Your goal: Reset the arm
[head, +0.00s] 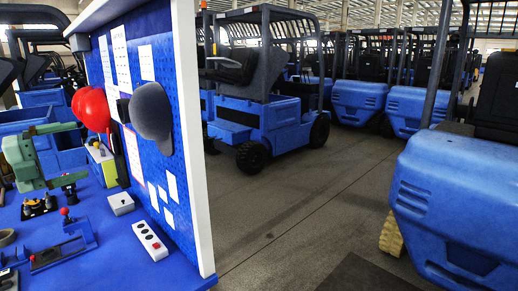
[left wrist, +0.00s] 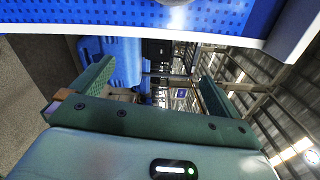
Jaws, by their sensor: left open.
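My left gripper (head: 78,153) is green and comes in at the left of the head view, above the blue workbench (head: 130,262). Its two fingers are spread apart and point right, towards the pegboard. In the left wrist view the gripper (left wrist: 155,78) shows its two green fingers wide apart with nothing between them. A fixture with a red ball knob (head: 65,212) stands on the bench, lower than the gripper and apart from it. A black and yellow fixture (head: 38,206) stands behind it. My right gripper is not in view.
A blue pegboard (head: 163,112) with a white frame stands along the bench, bearing papers, red headgear (head: 91,108) and a grey cap (head: 151,111). A white button box (head: 150,240) and a small white box (head: 121,203) lie on the bench. Blue forklifts (head: 262,122) stand beyond open floor.

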